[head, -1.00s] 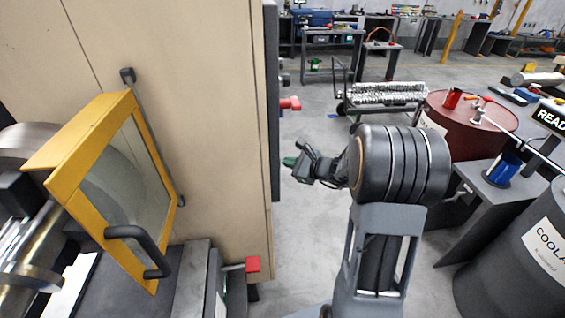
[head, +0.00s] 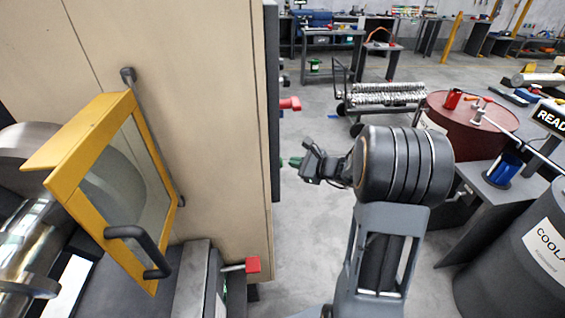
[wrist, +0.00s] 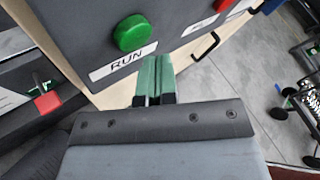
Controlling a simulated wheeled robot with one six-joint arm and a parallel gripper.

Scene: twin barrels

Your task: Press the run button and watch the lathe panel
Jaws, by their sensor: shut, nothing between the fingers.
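The green run button (wrist: 133,33) stands out from the dark lathe panel (wrist: 75,18) in the wrist view, above a white RUN label (wrist: 123,62). In the head view my gripper (head: 291,161) is close beside the panel. I cannot tell whether the tips touch it.
A red knob (head: 290,103) juts from the panel side above my gripper. The lathe's yellow-framed door (head: 85,145) and metal chuck (head: 35,235) are at left. A red barrel (head: 470,125) and a dark coolant barrel (head: 515,255) stand at right.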

